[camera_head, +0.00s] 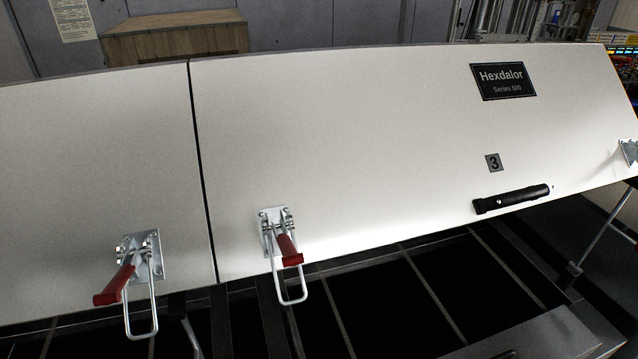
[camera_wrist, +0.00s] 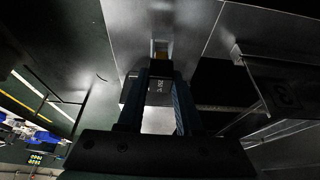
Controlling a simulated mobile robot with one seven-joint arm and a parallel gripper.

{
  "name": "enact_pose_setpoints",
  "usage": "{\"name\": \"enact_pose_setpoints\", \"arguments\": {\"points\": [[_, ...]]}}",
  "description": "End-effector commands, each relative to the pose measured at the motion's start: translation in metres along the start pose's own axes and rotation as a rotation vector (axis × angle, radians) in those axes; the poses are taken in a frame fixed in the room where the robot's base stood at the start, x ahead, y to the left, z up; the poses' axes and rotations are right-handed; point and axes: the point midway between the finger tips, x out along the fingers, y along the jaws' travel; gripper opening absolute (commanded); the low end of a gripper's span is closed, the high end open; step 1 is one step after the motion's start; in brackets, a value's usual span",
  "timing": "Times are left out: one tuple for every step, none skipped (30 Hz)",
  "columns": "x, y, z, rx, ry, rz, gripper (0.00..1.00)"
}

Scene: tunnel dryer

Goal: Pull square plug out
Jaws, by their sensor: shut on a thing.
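My gripper (camera_wrist: 160,76) points up the middle of the wrist view, its two dark fingers shut on a small dark block. The block, which I take to be the square plug (camera_wrist: 154,91), shows pale marks between the fingers. Its edges are hard to make out in the dark. Whether the plug still sits in a socket I cannot tell. Neither my gripper nor the plug shows in the head view.
A long pale dryer cover (camera_head: 350,140) carries a Hexdalor plate (camera_head: 503,81), a black handle (camera_head: 512,198) and red-handled latches (camera_head: 288,249) (camera_head: 115,285). A wooden crate (camera_head: 175,40) stands behind.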

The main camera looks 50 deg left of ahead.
Motion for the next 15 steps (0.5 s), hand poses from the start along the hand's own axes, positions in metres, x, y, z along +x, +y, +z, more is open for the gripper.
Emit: {"name": "enact_pose_setpoints", "arguments": {"points": [[-0.001,0.0,0.0,0.0,0.0,-0.001,0.0],[-0.002,0.0,-0.001,0.0,0.0,-0.001,0.0],[-0.003,0.0,-0.001,0.0,0.0,-0.001,0.0],[-0.004,0.0,-0.002,0.0,0.0,-0.001,0.0],[-0.006,0.0,-0.003,0.001,0.0,-0.001,0.0],[-0.009,0.0,-0.004,0.001,0.0,-0.001,0.0],[-0.011,0.0,-0.005,0.001,0.0,-0.001,0.0],[-0.014,0.0,-0.006,0.0,0.0,-0.001,0.0],[-0.017,0.0,-0.007,0.0,0.0,-0.001,0.0],[-0.02,0.0,-0.008,0.001,0.0,-0.001,0.0],[-0.022,0.0,-0.009,0.001,0.0,0.0,0.0],[-0.025,0.0,-0.011,0.001,0.0,0.0,0.0],[-0.027,0.0,-0.012,0.001,0.0,0.0,0.0],[-0.029,0.0,-0.013,0.001,0.0,0.0,0.0],[-0.032,0.0,-0.014,0.001,0.0,0.0,0.0]]}}
